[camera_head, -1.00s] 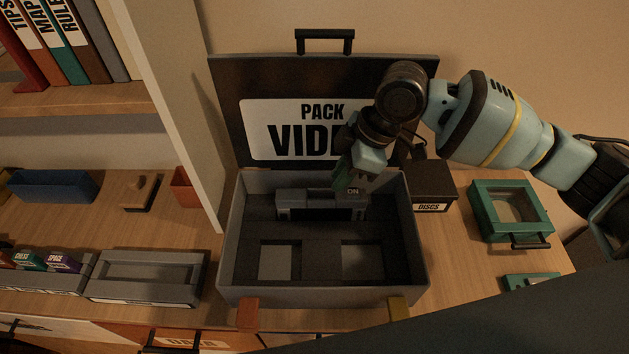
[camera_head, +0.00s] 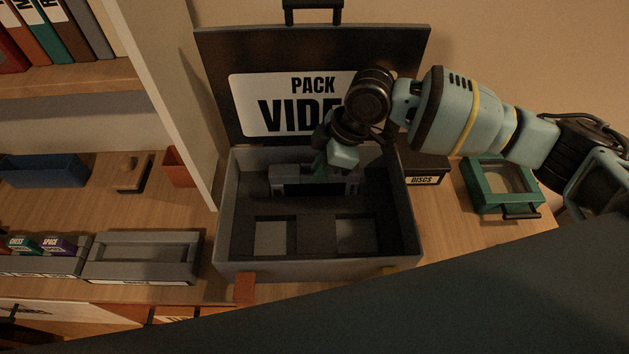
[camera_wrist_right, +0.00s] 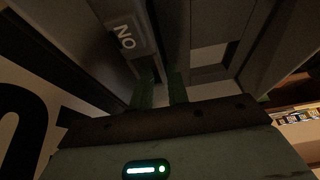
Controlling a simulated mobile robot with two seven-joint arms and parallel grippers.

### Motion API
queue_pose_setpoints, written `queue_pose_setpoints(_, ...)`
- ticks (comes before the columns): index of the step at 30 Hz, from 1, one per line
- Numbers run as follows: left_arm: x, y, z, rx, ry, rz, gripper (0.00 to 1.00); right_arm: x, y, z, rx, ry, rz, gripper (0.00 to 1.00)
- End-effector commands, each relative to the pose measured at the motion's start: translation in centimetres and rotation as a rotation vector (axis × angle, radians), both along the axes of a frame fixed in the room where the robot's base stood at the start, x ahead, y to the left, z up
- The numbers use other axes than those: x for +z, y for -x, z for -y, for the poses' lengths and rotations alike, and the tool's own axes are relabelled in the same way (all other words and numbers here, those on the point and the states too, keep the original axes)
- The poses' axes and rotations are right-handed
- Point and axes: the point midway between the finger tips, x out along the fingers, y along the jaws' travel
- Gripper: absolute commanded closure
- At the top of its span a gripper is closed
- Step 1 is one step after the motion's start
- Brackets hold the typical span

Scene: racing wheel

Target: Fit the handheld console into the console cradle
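The open grey case (camera_head: 225,225) stands on the table with its lid up, lettered "PACK VIDE…". Inside at its back is a grey unit with a dark middle (camera_head: 293,186), which looks like the handheld console in or at the console cradle; I cannot tell console from cradle or how it is seated. My right gripper (camera_head: 320,166) is over this unit, its green fingers pointing down. My left gripper is not in view.
Two square recesses (camera_head: 270,238) are in the front of the case floor. A dark "DISCS" box (camera_head: 424,171) and a green windowed box (camera_head: 502,187) stand right of the case.

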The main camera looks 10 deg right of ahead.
Motion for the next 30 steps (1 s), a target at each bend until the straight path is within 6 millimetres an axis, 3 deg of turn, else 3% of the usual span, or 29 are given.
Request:
queue_pose_setpoints(3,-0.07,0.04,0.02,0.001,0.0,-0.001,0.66,-1.13,-0.05,-0.44,0.001,0.001,-0.002,0.84)
queue_pose_setpoints(11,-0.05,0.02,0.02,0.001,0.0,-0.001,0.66,-1.38,-0.09,-0.55,0.0,0.0,0.0,0.84)
queue_pose_setpoints(16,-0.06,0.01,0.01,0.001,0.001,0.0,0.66,-1.38,-0.09,-0.54,0.0,0.0,0.0,1.0)
queue_pose_setpoints(30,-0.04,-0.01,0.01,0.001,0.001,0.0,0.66,-1.36,-0.08,-0.52,0.0,0.0,0.0,1.0)
